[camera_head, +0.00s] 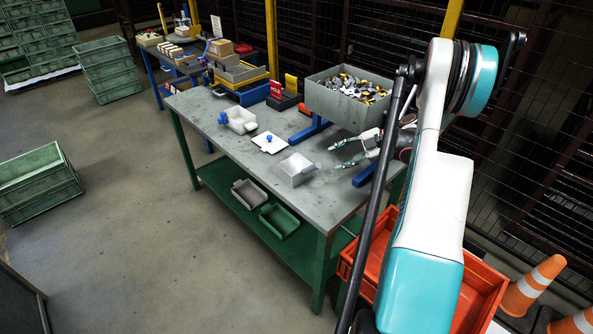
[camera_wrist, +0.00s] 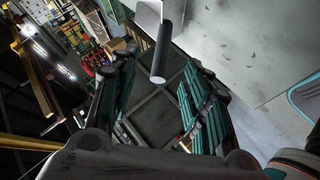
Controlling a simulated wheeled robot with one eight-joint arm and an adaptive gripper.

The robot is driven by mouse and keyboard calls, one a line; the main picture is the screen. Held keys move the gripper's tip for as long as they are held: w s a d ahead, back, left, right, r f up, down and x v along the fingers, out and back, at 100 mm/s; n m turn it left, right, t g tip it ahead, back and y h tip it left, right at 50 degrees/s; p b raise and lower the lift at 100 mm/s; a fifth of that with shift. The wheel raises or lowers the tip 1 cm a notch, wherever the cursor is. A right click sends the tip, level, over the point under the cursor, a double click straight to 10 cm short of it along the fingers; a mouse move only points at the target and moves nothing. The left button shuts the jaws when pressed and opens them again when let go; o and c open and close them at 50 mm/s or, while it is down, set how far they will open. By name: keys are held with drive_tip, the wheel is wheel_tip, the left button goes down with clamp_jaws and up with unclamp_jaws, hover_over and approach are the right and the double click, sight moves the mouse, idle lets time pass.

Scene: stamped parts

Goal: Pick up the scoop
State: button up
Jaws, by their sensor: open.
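The scoop (camera_head: 296,169) is a light grey metal pan lying on the worn grey workbench (camera_head: 222,133), near its front edge. In the wrist view its dark cylindrical handle (camera_wrist: 162,48) runs down from the pale scoop body (camera_wrist: 147,14) at the top edge. My gripper (camera_head: 334,157) is just right of the scoop in the head view, fingers pointing at it. In the wrist view my gripper (camera_wrist: 160,68) is open, with the handle's end showing between the two ridged fingers. I cannot tell whether either finger touches it. The handle is hard to make out in the head view.
A grey bin of mixed metal parts (camera_head: 318,99) stands behind my gripper on blue supports. An orange crate (camera_head: 485,300) stands below, right of the bench.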

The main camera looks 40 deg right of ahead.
sight(309, 169)
drive_tip(key=shift+b+x, duration=2.15)
drive_tip(key=shift+x, duration=4.35)
drive_tip(key=shift+s+f, duration=0.15)
drive_tip(key=shift+s, duration=0.05)
drive_tip(key=shift+c, duration=0.6)
clamp_jaws()
